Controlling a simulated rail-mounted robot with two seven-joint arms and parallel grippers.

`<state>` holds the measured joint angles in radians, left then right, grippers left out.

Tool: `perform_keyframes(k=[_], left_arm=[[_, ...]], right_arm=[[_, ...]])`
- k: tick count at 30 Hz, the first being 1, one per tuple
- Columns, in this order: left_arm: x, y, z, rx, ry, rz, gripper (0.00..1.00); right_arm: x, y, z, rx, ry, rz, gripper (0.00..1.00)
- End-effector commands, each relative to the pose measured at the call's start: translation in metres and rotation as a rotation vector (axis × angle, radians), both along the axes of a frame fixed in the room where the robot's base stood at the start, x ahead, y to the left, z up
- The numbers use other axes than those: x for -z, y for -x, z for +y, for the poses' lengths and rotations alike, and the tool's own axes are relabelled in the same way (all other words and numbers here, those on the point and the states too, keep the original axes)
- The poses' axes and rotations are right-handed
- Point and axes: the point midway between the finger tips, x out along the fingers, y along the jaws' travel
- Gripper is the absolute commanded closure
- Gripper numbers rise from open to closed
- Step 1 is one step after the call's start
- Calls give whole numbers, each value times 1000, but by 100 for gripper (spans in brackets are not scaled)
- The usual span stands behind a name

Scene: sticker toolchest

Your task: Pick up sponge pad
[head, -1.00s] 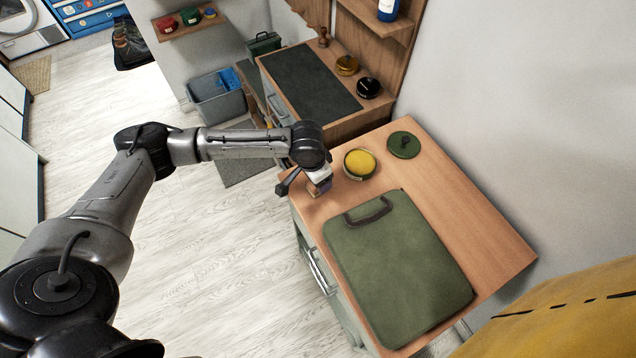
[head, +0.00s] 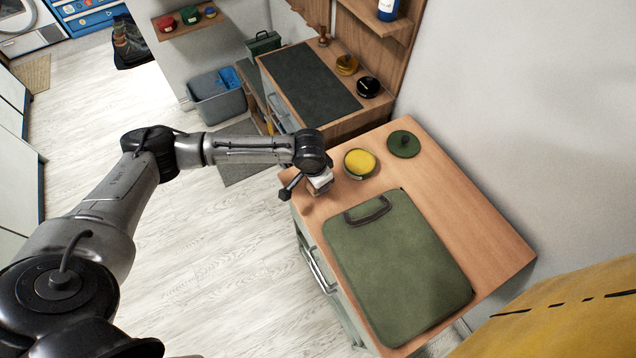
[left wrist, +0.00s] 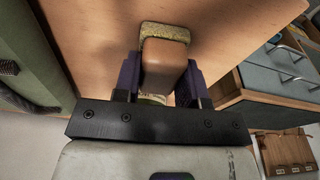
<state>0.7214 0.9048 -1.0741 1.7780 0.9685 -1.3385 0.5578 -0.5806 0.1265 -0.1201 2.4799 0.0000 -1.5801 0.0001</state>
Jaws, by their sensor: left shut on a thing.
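The sponge pad (left wrist: 165,56), a tan block with a rough yellowish sponge edge, sits between the dark purple fingers of my left gripper (left wrist: 163,78) in the left wrist view. The gripper is shut on it. There the pad is mostly hidden by the gripper. I cannot tell how far the pad is above the wood. My right gripper is not in view.
An open round tin with yellow contents (head: 360,162) stands just right of my gripper, with a green round lid (head: 403,144) beyond it. A green case with a dark handle (head: 400,265) covers much of the worktop. A second bench (head: 310,85) stands behind.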

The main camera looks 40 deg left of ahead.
Motion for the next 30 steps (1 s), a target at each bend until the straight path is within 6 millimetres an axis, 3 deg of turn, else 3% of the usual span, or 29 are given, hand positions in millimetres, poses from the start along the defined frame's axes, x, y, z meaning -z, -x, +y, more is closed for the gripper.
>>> perform_keyframes(k=[3,14,22,30], left_arm=[[0,0,0,0,0,0,85],[-6,0,0,0,-1,-1,85],[-42,-1,0,0,1,-5,85],[-74,-2,-58,5,5,-3,85]], right_arm=[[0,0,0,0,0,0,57],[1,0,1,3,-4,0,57],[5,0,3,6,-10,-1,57],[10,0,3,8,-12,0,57]])
